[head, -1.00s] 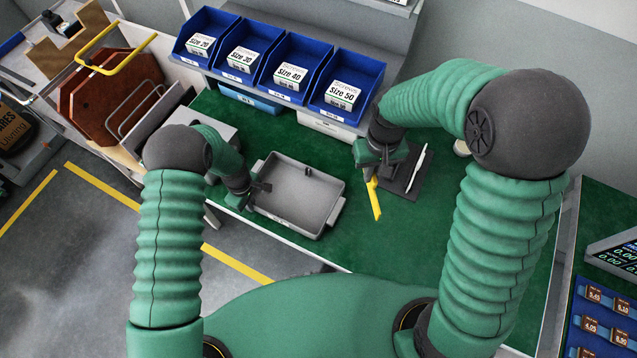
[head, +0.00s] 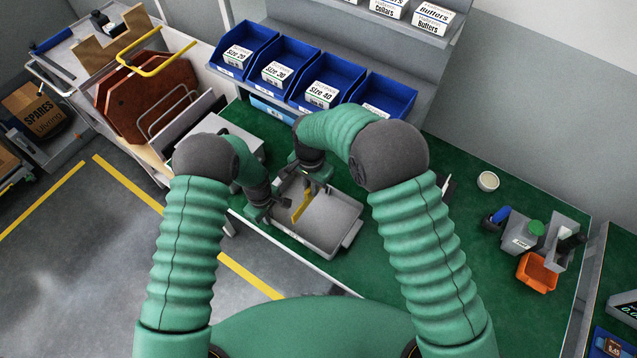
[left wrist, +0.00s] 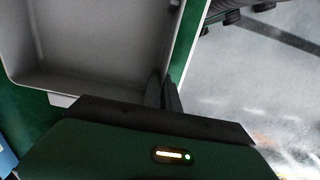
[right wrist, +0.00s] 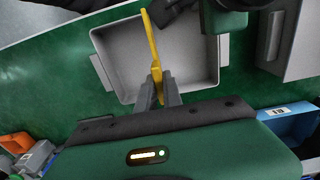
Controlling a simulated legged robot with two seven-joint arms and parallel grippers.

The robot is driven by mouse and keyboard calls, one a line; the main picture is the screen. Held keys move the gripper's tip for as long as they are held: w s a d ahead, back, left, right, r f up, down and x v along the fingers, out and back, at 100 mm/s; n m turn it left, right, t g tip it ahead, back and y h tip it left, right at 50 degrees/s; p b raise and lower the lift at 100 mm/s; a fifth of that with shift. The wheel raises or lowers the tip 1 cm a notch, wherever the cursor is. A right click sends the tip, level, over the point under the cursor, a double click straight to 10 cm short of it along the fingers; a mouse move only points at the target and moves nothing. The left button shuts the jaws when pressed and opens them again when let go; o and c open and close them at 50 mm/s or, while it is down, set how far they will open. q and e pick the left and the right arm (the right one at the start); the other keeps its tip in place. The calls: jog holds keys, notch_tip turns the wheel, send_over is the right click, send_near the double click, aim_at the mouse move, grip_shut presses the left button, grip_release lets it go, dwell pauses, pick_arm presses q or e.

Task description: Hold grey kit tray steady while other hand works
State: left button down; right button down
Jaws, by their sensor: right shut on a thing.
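The grey kit tray (head: 333,224) lies on the green bench top in the head view. It also shows in the left wrist view (left wrist: 90,45) and the right wrist view (right wrist: 190,68). My left gripper (head: 272,203) is at the tray's left end. In the left wrist view its fingers (left wrist: 162,90) are close together at the tray wall, with the rim between them. My right gripper (head: 312,188) is over the tray, shut on a flat yellow piece (head: 301,207). In the right wrist view the yellow piece (right wrist: 152,42) points away from the fingers (right wrist: 158,88). Part of the tray is hidden by my arms.
Blue bins (head: 290,75) with labelled boxes stand behind the tray. A grey box (head: 225,135) sits left of it. To the right are a small white cup (head: 488,181), a grey holder (head: 522,235) and an orange bin (head: 537,272). The bench between is mostly clear.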

jog(key=shift+f, duration=2.25)
jog(key=shift+f, duration=2.85)
dwell(1.7)
dwell(0.7)
jog(key=c, duration=1.4)
grip_release()
